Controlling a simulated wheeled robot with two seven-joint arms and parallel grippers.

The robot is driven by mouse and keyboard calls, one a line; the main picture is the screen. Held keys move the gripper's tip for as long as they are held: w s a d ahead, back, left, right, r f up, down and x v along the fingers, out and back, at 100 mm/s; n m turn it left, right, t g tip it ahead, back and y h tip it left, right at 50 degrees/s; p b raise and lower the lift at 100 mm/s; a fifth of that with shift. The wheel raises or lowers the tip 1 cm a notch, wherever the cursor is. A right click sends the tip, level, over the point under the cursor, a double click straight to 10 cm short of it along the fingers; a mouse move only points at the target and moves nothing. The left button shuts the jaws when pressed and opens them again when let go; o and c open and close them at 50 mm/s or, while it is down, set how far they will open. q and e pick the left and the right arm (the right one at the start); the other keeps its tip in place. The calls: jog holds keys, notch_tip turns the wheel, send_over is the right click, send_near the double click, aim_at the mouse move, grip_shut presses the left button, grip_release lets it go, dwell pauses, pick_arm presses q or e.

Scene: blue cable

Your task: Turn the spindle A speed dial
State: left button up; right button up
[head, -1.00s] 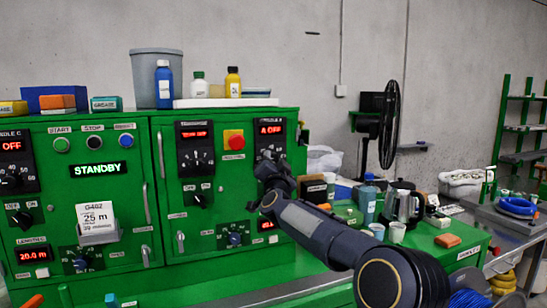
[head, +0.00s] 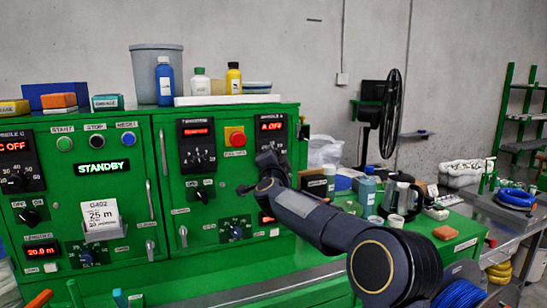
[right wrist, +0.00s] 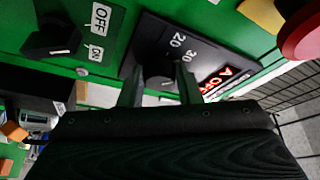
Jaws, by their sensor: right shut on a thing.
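The spindle A panel, with a red display reading A OFF (head: 270,126), is on the green cabinet front in the head view. My right gripper (head: 268,160) is at this panel, below the display, and hides the dial there. In the right wrist view the dark spindle A speed dial (right wrist: 157,82) sits between the two fingers of my right gripper (right wrist: 158,76), which are shut on it. Scale numbers 20 and 30 show beside it, and the red display (right wrist: 225,82) is to the right. The exact pointer setting is hidden. My left gripper is not in view.
A red stop button on a yellow plate (head: 236,137) is just left of the panel. A dark OFF/ON switch (right wrist: 55,40) shows in the wrist view.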

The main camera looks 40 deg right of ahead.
jog(key=o, duration=1)
jog(key=shift+c, duration=0.2)
jog(key=b+v, duration=0.2)
jog(key=v, duration=0.6)
jog(key=shift+w, duration=0.1)
